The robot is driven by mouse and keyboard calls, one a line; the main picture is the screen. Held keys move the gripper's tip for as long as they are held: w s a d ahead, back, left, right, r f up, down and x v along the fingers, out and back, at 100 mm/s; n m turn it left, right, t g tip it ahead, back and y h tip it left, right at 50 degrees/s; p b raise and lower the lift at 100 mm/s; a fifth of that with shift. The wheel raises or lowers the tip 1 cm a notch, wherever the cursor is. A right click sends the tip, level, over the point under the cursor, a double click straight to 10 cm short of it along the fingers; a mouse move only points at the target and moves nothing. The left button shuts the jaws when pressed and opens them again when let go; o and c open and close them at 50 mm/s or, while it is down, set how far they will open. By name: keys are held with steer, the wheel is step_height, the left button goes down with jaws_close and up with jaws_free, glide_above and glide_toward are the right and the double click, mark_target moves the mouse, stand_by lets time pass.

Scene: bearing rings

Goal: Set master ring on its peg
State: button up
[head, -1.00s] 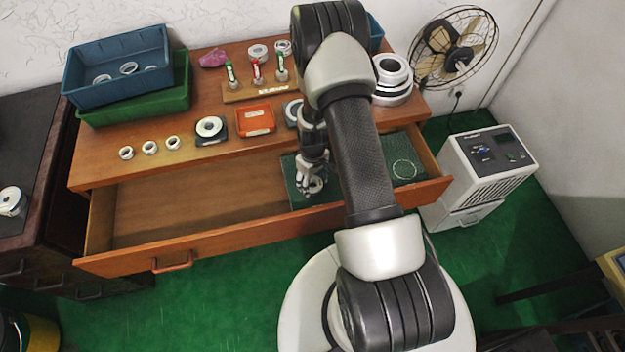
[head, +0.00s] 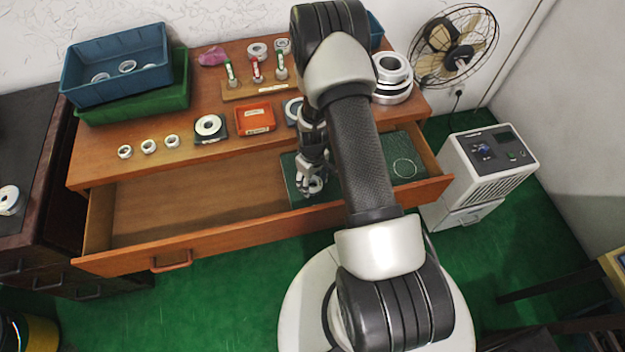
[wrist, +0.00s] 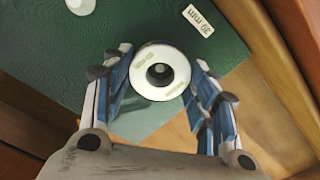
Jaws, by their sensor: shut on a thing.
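A pale thick ring (wrist: 177,54) sits between the two blue-padded fingers of my gripper (wrist: 161,92), which is shut on it. The ring has small pale labels on its face and a dark hole with a small grey round spot inside. I cannot tell whether that spot is the peg's top. In the head view my gripper (head: 312,181) is over the green board (head: 379,174) in the open drawer, and the ring (head: 316,186) shows partly below it. A "20 mm" label (wrist: 198,20) lies on the board near the ring. The ring's underside is hidden.
The open drawer (head: 165,209) is bare on its left. On the cabinet top stand several small rings (head: 148,146), an orange tray (head: 255,118), a wooden rack (head: 246,91) with handled gauges, stacked large rings (head: 392,75), and a blue bin (head: 117,62) in a green bin (head: 135,105).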

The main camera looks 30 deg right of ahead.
steer(key=shift+f+b, duration=0.6)
steer(key=shift+f, duration=0.2)
steer(key=o, duration=1.6)
step_height(320, 180, up, 12)
